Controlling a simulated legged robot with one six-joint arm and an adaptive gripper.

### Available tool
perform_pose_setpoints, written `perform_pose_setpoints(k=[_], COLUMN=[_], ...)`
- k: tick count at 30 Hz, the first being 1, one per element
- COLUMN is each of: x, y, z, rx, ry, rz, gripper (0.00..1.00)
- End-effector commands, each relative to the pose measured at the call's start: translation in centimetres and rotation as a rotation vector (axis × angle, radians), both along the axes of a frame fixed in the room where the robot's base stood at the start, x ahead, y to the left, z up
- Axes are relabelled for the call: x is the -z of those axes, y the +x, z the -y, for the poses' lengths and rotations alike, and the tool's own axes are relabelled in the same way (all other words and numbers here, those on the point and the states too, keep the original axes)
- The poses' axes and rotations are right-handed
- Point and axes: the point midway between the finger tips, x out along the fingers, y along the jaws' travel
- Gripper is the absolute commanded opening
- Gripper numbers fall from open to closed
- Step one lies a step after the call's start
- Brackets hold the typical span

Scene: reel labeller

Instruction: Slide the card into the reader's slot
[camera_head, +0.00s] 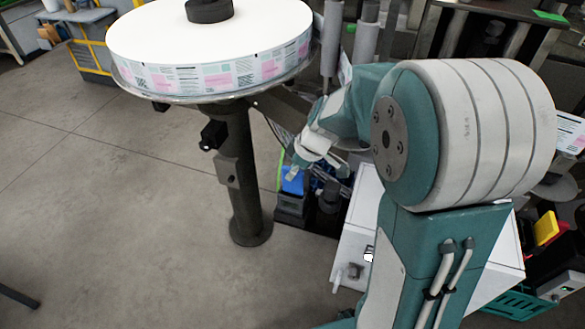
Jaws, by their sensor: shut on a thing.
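My gripper (312,163) is at the end of my teal and white arm, just left of the arm's large joint. It points down and left, over the floor area beside the reel stand. It is shut on a thin thing, taken to be the card, which is too small and too covered by the fingers to make out clearly.
A large label reel (210,30) rests on a round plate on a dark post (238,175), left of my gripper. A white cabinet (355,235) stands below my arm, partly hidden. A blue item (293,181) is behind my gripper. Open grey floor lies at left.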

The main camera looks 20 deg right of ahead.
Motion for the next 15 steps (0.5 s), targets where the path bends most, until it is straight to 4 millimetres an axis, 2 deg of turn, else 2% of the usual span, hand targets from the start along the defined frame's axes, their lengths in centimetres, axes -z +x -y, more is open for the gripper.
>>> perform_pose_setpoints(k=[15], x=[1.8], y=[0.0], z=[0.0], rx=[0.001], ry=[0.000], rz=[-0.002], gripper=[0.00])
